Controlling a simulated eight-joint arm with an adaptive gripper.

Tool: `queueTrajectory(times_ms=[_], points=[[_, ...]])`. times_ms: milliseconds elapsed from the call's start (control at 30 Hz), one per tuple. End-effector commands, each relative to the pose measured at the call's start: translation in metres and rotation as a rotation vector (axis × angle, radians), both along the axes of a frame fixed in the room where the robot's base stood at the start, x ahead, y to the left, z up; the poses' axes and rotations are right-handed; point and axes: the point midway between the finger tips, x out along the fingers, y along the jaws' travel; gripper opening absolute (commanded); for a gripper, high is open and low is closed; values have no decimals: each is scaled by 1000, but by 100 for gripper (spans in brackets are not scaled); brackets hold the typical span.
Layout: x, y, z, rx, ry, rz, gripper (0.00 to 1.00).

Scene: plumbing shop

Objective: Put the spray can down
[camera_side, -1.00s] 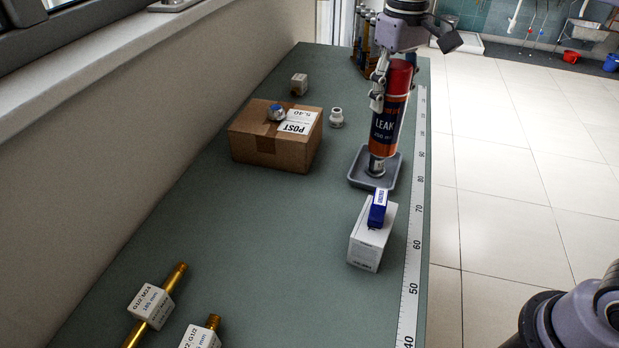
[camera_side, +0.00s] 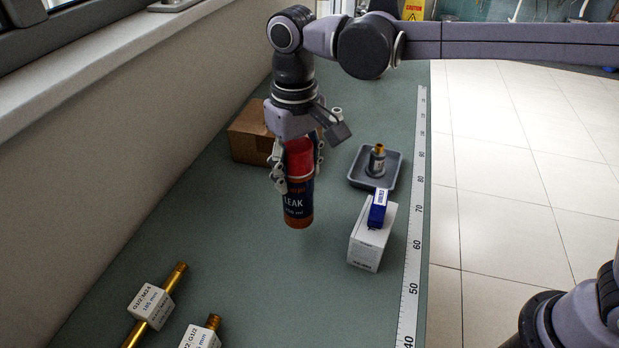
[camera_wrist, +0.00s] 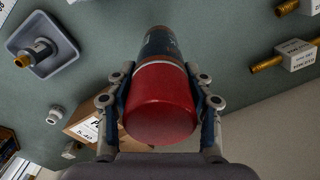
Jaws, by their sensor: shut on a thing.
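The spray can (camera_side: 298,203) has a red cap, a dark blue label reading LEAK and an orange lower band. My gripper (camera_side: 298,172) is shut around its upper part and holds it upright. The can is over the green bench (camera_side: 225,275), left of the white box; I cannot tell for certain whether its base touches the bench. In the wrist view the can's red cap (camera_wrist: 160,105) faces the camera, between the two fingers of my gripper (camera_wrist: 160,100). The can's base is hidden there.
A grey tray (camera_side: 393,181) holds a brass-topped fitting (camera_side: 377,160). A white box (camera_side: 366,252) carries a blue item (camera_side: 377,210). A cardboard box (camera_side: 245,136) stands behind my gripper. Labelled brass parts (camera_side: 150,305) lie at front left. The bench's middle front is clear.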

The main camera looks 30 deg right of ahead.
Motion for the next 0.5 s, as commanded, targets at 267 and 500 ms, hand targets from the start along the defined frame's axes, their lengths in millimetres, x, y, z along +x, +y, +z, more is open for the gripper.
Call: queueTrajectory(times_ms=[267,500], points=[[0,12,-17,0,0,-1,10],[0,12,-45,0,0,-1,10]])
